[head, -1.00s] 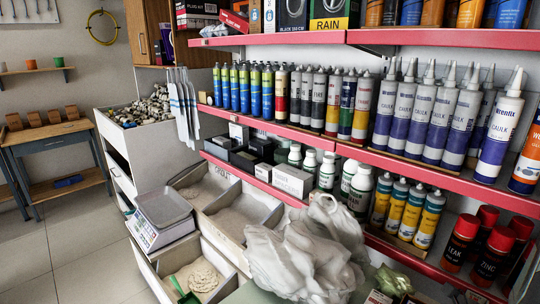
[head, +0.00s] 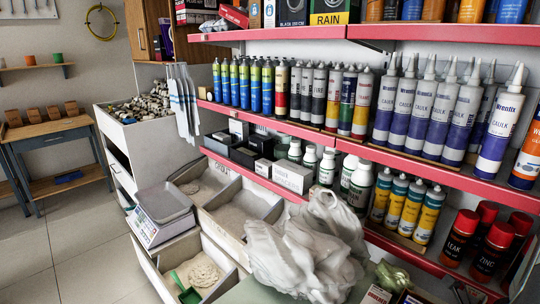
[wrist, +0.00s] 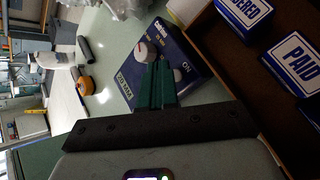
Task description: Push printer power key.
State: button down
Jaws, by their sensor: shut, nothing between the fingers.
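In the wrist view, a dark blue box or panel (wrist: 190,48) lies on a pale green surface. It carries a round white dial (wrist: 140,53) with a red mark, a second pale round part (wrist: 179,76) partly hidden by my finger, and white lettering including "ON". I cannot tell which part is the printer power key. My gripper (wrist: 158,68) has green fingers, shut and empty. The fingertips overlap the panel in the picture, between the two round parts. I cannot tell whether they touch it. The head view shows neither my gripper nor the panel.
In the wrist view, a brown tray (wrist: 221,62) with blue "PAID" labelled blocks (wrist: 298,60) borders the panel. An orange roll (wrist: 86,86) and a dark tube (wrist: 83,49) lie left. In the head view, a white crumpled bag (head: 300,250) stands before red-edged shelves (head: 440,172).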

jog(key=shift+r, duration=0.1)
jog(key=shift+r, duration=2.9)
